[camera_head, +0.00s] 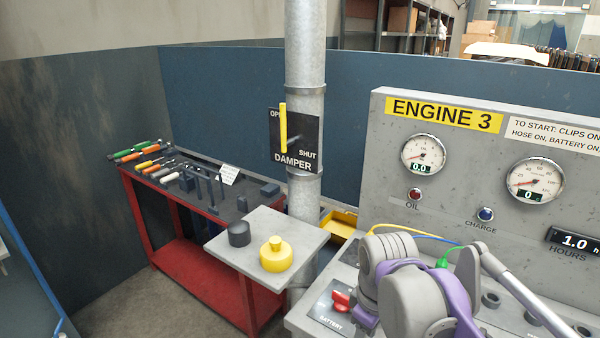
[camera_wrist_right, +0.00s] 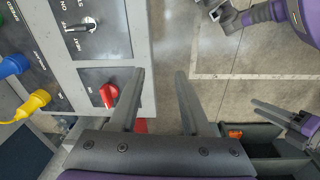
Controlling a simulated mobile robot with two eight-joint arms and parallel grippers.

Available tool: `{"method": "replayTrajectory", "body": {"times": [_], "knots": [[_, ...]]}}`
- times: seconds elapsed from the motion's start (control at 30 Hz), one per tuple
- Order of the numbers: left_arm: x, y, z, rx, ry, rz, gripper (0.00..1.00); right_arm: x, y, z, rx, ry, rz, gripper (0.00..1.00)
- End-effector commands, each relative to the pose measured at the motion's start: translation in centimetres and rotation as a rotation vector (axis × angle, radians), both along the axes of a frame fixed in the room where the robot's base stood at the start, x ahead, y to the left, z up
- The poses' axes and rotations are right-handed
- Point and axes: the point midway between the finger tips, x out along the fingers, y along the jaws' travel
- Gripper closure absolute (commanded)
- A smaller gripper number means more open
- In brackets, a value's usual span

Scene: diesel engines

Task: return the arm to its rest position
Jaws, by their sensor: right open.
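My right gripper (camera_wrist_right: 160,72) is open and empty in the right wrist view, its two fingers well apart. Bare floor and the edge of the grey engine console show between and beyond the fingers. The red battery switch (camera_wrist_right: 109,95) is left of the left finger, apart from it. In the head view my purple and grey arm covers the console's lower right, beside the red battery switch (camera_head: 341,300); no gripper fingers can be made out there. Dark fingers with purple parts, seemingly my left gripper (camera_wrist_right: 268,112), show small at the wrist view's right edge; their opening is unclear.
The Engine 3 gauge panel (camera_head: 388,170) stands behind the arm. A damper pipe (camera_head: 305,60) rises left of it. A small grey table (camera_head: 262,228) holds a yellow bottle-shaped part (camera_head: 276,258) and a black cap (camera_head: 239,234). A red tool cart (camera_head: 190,258) stands left. Floor is clear front left.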

Motion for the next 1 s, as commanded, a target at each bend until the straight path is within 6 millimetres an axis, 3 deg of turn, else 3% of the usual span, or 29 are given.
{"method": "replayTrajectory", "body": {"times": [0.17, 0.5, 0.7, 1.0], "knots": [[0.3, 0.0, 0.8, 0.0, -0.004, 0.0, 0.57, -3.4, -1.8, -2.5, 0.038, -0.107, -0.23, 0.53], [0.6, 0.0, 1.9, 0.0, -0.01, 0.0, 0.57, -11.0, -4.9, -10.1, 0.184, -0.333, -0.722, 0.53], [0.6, 0.0, 2.1, 0.0, -0.011, 0.0, 0.57, -12.4, -5.3, -11.8, 0.224, -0.375, -0.82, 0.53], [0.6, 0.0, 2.1, 0.0, -0.011, 0.0, 0.57, -12.4, -5.3, -11.8, 0.225, -0.375, -0.822, 0.53]]}}
